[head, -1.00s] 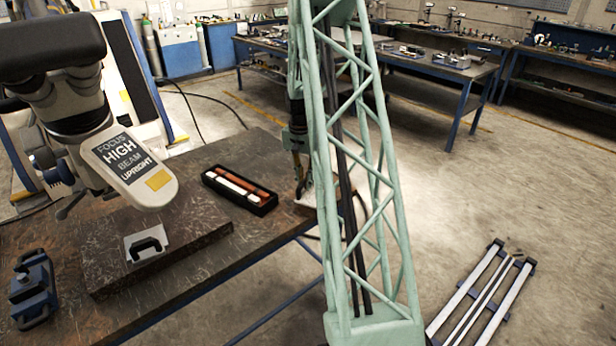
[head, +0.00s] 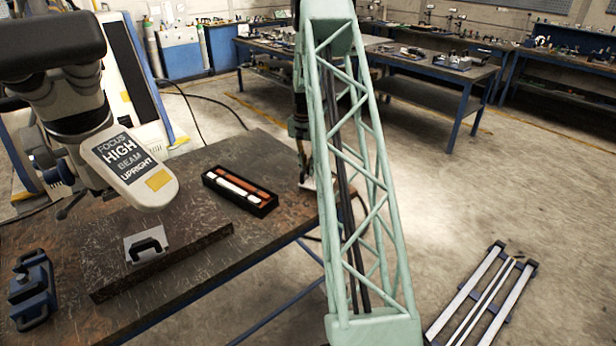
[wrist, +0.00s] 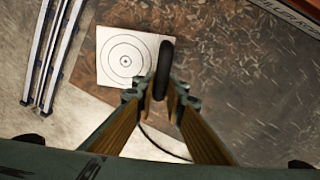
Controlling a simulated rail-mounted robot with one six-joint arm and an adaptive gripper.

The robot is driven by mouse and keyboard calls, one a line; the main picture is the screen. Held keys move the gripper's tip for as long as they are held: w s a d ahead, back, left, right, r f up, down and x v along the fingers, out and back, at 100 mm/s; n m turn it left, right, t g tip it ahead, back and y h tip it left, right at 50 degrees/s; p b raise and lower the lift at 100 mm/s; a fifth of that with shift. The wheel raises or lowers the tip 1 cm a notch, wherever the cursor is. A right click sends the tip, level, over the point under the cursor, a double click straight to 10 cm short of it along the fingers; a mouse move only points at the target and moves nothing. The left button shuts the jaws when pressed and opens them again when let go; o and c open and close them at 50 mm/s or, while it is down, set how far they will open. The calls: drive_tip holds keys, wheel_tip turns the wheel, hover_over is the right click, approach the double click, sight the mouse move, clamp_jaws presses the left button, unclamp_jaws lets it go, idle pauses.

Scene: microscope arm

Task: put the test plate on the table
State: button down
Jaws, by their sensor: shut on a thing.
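The test plate (wrist: 112,55) is a flat white square with black concentric rings and a black handle (wrist: 163,68) along one side. My gripper (wrist: 163,97) is shut on that handle in the wrist view. In the head view a white sliver of the plate (head: 309,184) shows at the table's far right edge. My green lattice arm hides most of it there, and only part of my gripper (head: 303,172) shows. The table (head: 265,160) lies under part of the plate, which overhangs the edge toward the floor. I cannot tell whether plate and table touch.
A black tray (head: 240,190) with white and orange bars lies on the table. A dark slab (head: 195,240) bears a grey block with a black handle (head: 146,246). A blue clamp (head: 34,285) stands at left. White rails (head: 480,295) lie on the floor.

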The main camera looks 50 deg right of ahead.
idle(0.3)
drive_tip(key=shift+f, duration=1.75)
drive_tip(key=shift+b, duration=0.3)
drive_tip(key=c, duration=2.6)
unclamp_jaws()
drive_tip(key=shift+f, duration=0.1)
drive_tip(key=shift+c, duration=0.2)
drive_tip(key=shift+a+r+p, duration=0.2)
drive_tip(key=shift+r+p, duration=0.2)
drive_tip(key=shift+r, duration=2.65)
drive_tip(key=shift+a+r+p, duration=0.15)
drive_tip(key=shift+r+p, duration=0.2)
drive_tip(key=shift+r, duration=2.7)
drive_tip(key=shift+w+a+r, duration=0.1)
